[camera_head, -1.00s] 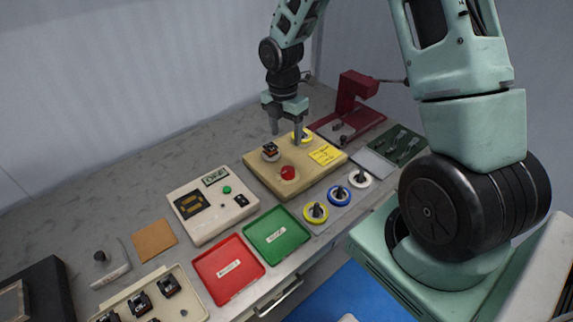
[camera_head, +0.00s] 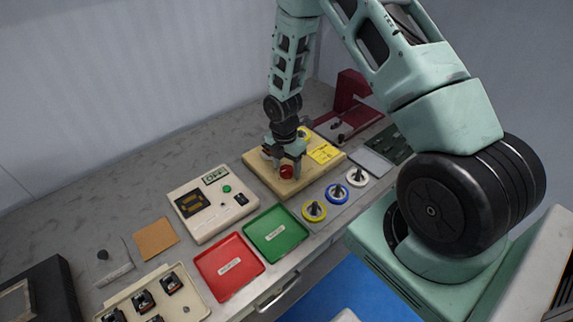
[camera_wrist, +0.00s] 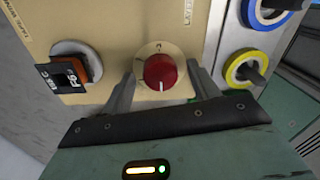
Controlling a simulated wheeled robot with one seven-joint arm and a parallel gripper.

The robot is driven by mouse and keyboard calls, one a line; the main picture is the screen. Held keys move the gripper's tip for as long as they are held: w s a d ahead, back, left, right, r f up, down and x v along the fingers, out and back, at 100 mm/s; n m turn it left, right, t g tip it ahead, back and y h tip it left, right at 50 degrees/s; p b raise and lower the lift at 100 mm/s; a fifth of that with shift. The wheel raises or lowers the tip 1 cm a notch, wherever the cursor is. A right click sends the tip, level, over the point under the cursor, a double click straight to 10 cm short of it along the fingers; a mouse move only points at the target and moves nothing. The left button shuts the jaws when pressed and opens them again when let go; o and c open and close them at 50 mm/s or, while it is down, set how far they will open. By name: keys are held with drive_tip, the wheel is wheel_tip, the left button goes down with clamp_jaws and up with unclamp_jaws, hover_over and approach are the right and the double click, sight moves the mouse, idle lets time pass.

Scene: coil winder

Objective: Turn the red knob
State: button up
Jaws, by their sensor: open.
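The red knob (camera_head: 287,172) stands on the front part of the tan winder board (camera_head: 262,178). In the wrist view the red knob (camera_wrist: 160,72) shows a pale pointer line on its face, pointing toward the bottom of the picture. My gripper (camera_head: 286,163) is right at the knob. In the wrist view its two fingers (camera_wrist: 160,90) are open, one on each side of the knob, with a gap visible on both sides. I cannot tell how deep the fingertips reach along the knob.
A dark square part with an orange edge (camera_wrist: 75,72) sits on a round base left of the knob. Yellow, blue and white ringed spools (camera_head: 314,211) stand to the right. Green (camera_head: 302,238) and red (camera_head: 255,258) trays lie in front. A dark red machine (camera_head: 350,92) stands behind.

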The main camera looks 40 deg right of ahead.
drive_tip(key=shift+c, duration=0.3)
drive_tip(key=c, duration=0.9)
